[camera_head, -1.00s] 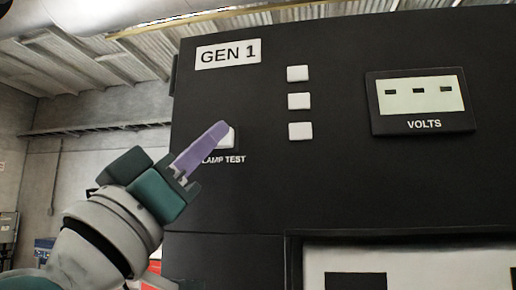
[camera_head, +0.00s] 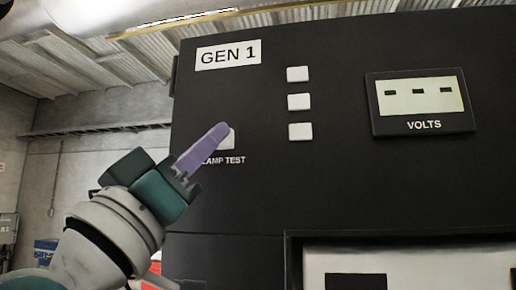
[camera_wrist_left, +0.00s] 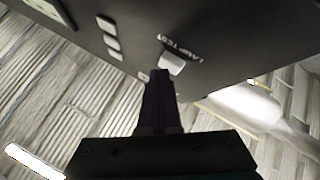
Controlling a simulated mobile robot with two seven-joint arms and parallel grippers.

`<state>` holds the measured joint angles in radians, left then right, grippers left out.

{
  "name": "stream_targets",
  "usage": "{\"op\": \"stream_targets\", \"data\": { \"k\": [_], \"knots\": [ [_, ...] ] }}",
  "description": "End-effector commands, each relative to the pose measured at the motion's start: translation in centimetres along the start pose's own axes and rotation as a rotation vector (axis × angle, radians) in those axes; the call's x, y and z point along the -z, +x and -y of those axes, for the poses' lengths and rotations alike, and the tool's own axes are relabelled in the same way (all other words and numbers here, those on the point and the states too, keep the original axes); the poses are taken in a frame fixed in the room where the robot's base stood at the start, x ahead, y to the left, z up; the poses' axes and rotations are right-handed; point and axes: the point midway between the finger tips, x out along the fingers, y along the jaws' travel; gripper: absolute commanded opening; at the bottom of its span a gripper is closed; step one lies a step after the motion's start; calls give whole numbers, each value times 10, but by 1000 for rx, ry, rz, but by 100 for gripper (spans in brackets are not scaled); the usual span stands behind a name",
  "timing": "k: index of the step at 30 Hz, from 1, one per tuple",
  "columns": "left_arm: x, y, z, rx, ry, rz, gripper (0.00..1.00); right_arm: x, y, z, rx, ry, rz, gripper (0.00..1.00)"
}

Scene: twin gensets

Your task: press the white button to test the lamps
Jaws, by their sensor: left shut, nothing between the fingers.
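The white lamp test button (camera_head: 231,141) sits on the black GEN 1 panel, just above the words LAMP TEST. My left gripper (camera_head: 218,131) is shut and empty, with its purple fingers pointing up and right. In the head view its tip overlaps the button and hides much of it. In the left wrist view the button (camera_wrist_left: 171,64) stands out from the panel, just beyond the fingertips (camera_wrist_left: 160,74). I cannot tell whether they touch. My right gripper is not in view.
Three white square indicators (camera_head: 299,102) stand in a column right of the button. A VOLTS meter (camera_head: 421,100) with dashes on its display is further right. The GEN 1 label (camera_head: 228,54) is above. Open room lies left of the black cabinet (camera_head: 250,200).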

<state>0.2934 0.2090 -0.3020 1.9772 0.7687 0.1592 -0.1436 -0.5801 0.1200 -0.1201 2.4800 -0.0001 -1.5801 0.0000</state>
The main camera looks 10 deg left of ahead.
Motion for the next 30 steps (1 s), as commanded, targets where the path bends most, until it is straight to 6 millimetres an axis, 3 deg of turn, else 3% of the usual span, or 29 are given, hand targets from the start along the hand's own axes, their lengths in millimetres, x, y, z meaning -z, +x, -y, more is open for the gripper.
{"op": "stream_targets", "data": {
  "k": [19, 30],
  "knots": [
    [9, -12, -9, 1, 0, 1, 0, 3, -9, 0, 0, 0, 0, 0],
    [27, -37, -27, 1, -1, 3, 0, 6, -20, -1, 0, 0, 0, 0]
  ]
}}
